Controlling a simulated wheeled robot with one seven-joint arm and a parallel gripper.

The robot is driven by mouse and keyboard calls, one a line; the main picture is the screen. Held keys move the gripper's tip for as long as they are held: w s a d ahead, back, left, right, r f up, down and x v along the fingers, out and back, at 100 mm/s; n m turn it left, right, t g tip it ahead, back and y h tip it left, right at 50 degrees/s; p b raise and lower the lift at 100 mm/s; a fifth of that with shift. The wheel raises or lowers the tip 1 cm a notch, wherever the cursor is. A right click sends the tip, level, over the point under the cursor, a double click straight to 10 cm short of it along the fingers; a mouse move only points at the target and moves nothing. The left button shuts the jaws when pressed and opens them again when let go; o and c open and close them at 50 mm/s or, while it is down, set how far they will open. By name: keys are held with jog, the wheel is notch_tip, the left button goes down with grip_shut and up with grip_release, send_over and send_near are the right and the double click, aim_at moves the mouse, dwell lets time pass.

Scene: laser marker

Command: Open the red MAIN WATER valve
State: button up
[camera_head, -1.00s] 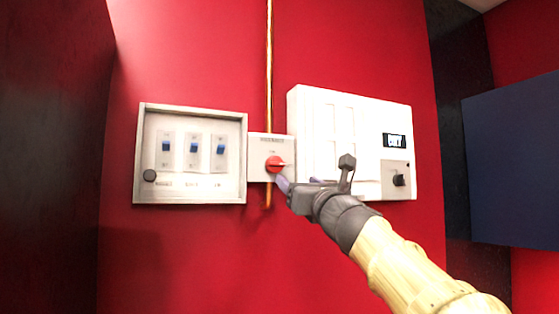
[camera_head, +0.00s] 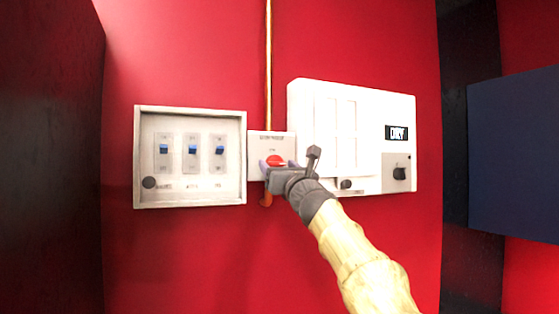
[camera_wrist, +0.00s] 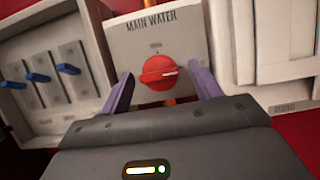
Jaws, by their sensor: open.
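The red MAIN WATER valve (camera_head: 275,160) is a round knob on a small pale plate (camera_head: 257,143) on the red wall. In the wrist view the knob (camera_wrist: 159,71) shows a raised bar with a white mark pointing right, under the words MAIN WATER. My gripper (camera_head: 278,164) is in front of the plate. In the wrist view my gripper (camera_wrist: 163,88) is open, with one purple finger to each side of the knob and nothing held. Whether the fingertips touch the knob or plate cannot be told.
A framed panel with several blue switches (camera_head: 191,150) is left of the valve. A white box (camera_head: 362,100) with a small display and black knob (camera_head: 399,173) is close on the right. A copper pipe (camera_head: 268,60) runs vertically behind the plate.

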jog(key=shift+c, duration=0.2)
jog(key=c, duration=0.9)
jog(key=shift+n, duration=0.5)
jog(key=n+g+y, duration=0.1)
jog(key=n, duration=0.2)
jog(key=n+y+p, duration=0.1)
jog(key=n+y, duration=0.1)
jog(key=shift+w+d+r+n+g, duration=0.1)
jog(key=shift+d+r+n+g, duration=0.1)
jog(key=shift+n+g, duration=0.2)
jog(key=n+g+p, duration=0.1)
jog(key=n, duration=0.2)
jog(key=n+g+y+p, duration=0.1)
jog(key=n, duration=0.2)
jog(key=shift+d+r, duration=0.1)
jog(key=n+g+p, duration=0.1)
jog(key=n+p, duration=0.1)
jog(key=n, duration=0.1)
jog(key=n+g+p, duration=0.2)
jog(key=n, duration=0.1)
jog(key=shift+r+y, duration=0.2)
jog(key=shift+y, duration=0.1)
jog(key=shift+f+n+g+p, duration=0.1)
jog(key=shift+n+g+p, duration=0.4)
jog(key=shift+n+p, duration=0.95)
jog(key=shift+n+b, duration=0.35)
jog(key=shift+n, duration=0.1)
